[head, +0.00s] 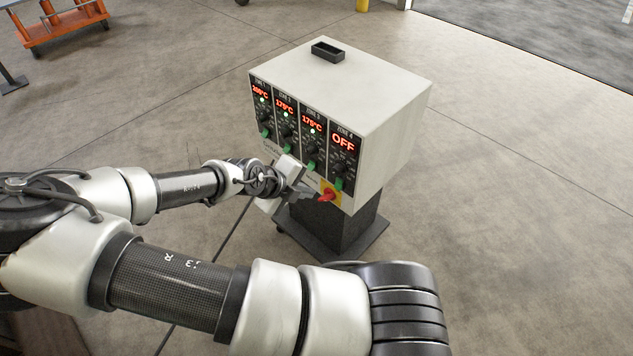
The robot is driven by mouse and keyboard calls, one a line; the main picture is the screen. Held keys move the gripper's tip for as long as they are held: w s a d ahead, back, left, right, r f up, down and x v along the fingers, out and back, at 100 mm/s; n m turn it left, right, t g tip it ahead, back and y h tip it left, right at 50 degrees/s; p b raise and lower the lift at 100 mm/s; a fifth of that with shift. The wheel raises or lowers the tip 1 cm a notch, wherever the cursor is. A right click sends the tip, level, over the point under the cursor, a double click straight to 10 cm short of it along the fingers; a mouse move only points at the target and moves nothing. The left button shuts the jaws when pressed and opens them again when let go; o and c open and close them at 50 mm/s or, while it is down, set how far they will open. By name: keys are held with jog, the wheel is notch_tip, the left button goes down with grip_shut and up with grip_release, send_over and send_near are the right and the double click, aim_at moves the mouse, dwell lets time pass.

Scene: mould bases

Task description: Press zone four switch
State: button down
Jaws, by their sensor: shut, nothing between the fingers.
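The control box (385,110) is a pale cabinet with several zone columns on its front, each with a red display, a dark knob and a green switch. The zone four display (343,143) at the right end reads OFF. The zone four switch (339,184) is green and sits low in that column. My gripper (312,196) is shut and empty. It is in front of the lower edge of the panel, left of the zone four switch and near the red main switch. Whether it touches the panel I cannot tell.
A red rotary switch on a yellow plate (331,193) sits below zone four. A small black tray (327,51) lies on the box top. The box stands on a dark pedestal (335,228). An orange cart (62,24) is at back left. The floor on the right is clear.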

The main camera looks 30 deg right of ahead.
jog(key=shift+s+a+r, duration=0.25)
jog(key=shift+a+r, duration=0.05)
jog(key=shift+a, duration=0.25)
jog(key=shift+s+a+r, duration=0.2)
jog(key=shift+a+r, duration=0.1)
jog(key=shift+a, duration=0.25)
